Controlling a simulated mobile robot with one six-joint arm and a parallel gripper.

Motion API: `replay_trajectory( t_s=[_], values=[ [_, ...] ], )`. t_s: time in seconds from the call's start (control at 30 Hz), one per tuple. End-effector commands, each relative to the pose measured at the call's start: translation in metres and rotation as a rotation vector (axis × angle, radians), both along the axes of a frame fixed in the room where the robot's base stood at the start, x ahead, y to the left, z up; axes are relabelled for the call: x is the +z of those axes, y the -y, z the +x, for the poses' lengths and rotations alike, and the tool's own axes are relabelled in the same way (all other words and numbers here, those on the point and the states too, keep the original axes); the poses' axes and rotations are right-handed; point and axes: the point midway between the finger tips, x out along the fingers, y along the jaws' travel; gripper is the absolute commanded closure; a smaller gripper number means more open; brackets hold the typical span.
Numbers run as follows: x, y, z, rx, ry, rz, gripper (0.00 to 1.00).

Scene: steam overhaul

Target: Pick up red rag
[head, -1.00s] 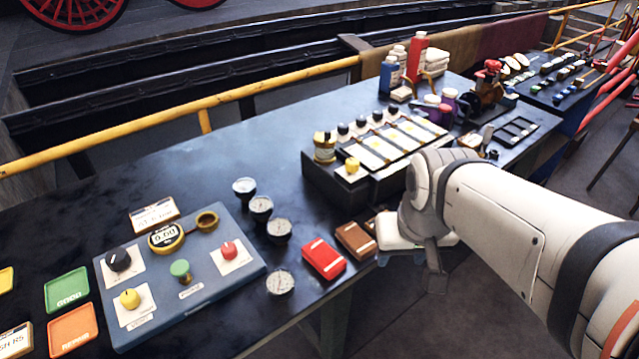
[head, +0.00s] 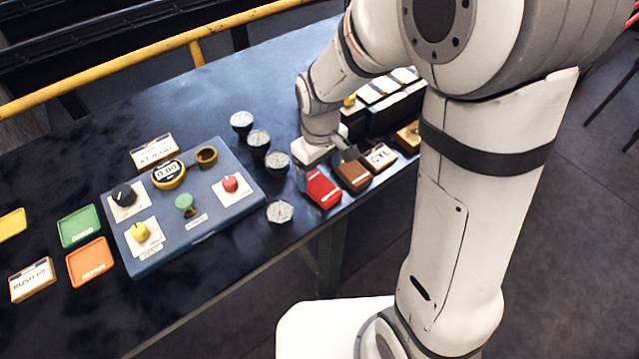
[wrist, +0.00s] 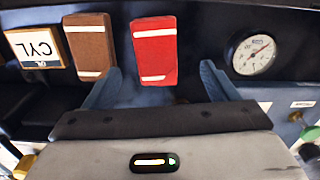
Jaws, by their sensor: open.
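The red rag (head: 321,189) is a small folded red block with a white stripe, lying near the front edge of the dark bench. It also shows in the wrist view (wrist: 154,52), between and just beyond the fingertips. My gripper (wrist: 160,80) is open and empty, its blue fingers pointing toward the rag, with the left finger near the brown rag (wrist: 90,45). In the head view my wrist is right behind the red rag, and the fingers are mostly hidden there.
The brown rag (head: 353,175) and a CYL sign (head: 380,157) lie right of the red rag. A dial gauge (head: 280,212) lies to its left, with several more gauges behind. A blue test panel (head: 190,205) and coloured trays are farther left.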

Motion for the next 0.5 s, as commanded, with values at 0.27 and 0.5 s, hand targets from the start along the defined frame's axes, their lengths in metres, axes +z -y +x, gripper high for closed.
replay_trajectory(
  t_s=[0.27, 0.5],
  values=[
    [-0.037, 0.003, 0.003, -0.003, -0.004, -0.001, 0.2],
    [-0.053, 0.003, 0.003, -0.003, 0.0, 0.0, 0.2]
  ],
)
